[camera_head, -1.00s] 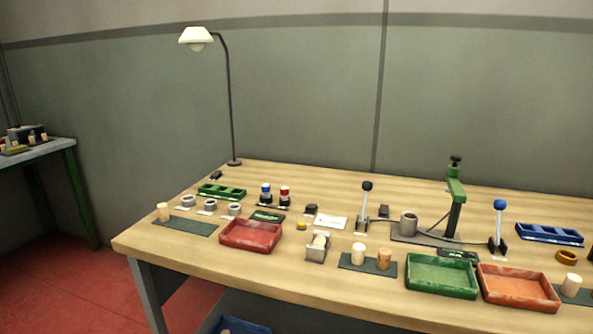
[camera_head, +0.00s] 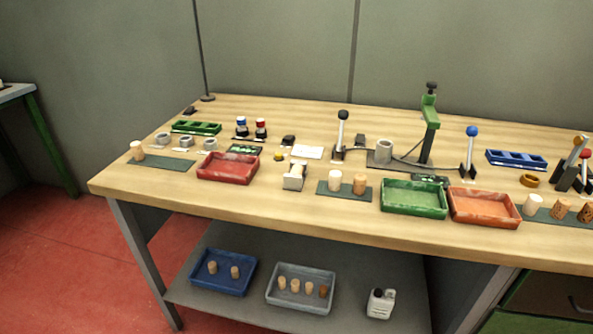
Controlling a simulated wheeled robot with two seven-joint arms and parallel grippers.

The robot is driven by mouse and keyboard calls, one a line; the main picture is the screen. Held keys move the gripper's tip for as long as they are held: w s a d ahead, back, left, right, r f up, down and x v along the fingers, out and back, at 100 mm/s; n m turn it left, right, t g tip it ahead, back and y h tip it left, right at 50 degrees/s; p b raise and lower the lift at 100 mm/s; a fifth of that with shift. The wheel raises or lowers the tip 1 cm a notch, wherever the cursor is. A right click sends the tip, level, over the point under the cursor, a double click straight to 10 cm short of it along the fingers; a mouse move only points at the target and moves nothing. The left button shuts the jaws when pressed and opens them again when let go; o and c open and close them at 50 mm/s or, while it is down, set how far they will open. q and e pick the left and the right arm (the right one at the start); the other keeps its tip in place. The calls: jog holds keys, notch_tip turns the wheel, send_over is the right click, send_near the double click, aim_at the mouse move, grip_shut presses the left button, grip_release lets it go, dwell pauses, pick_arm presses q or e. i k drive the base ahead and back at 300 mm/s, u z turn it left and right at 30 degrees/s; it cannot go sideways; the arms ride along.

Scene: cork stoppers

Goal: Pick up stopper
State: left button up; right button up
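Several cork stoppers stand on the wooden workbench. One pale stopper (camera_head: 137,151) is at the left end of a dark mat (camera_head: 172,163). A pale stopper (camera_head: 335,180) and a browner stopper (camera_head: 360,184) stand on the middle mat (camera_head: 343,195). Another pale stopper (camera_head: 533,205) and darker marked stoppers (camera_head: 562,209) are at the right on a third mat. A small metal holder (camera_head: 292,183) has a pale piece in it. More stoppers are in a blue tray (camera_head: 222,286) and a grey tray (camera_head: 300,304) on the lower shelf. Neither of my grippers is in view.
A red tray (camera_head: 227,168), green tray (camera_head: 413,198) and orange tray (camera_head: 484,208) line the bench front. A green press (camera_head: 430,125), black-knob lever (camera_head: 341,135) and blue-knob lever (camera_head: 470,150) stand behind. Red floor (camera_head: 75,260) is clear at left.

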aim_at(296, 169)
jog(key=z, duration=1.15)
jog(key=i, duration=0.25)
jog(key=u, duration=1.1)
jog(key=i, duration=0.6)
jog(key=z, duration=0.05)
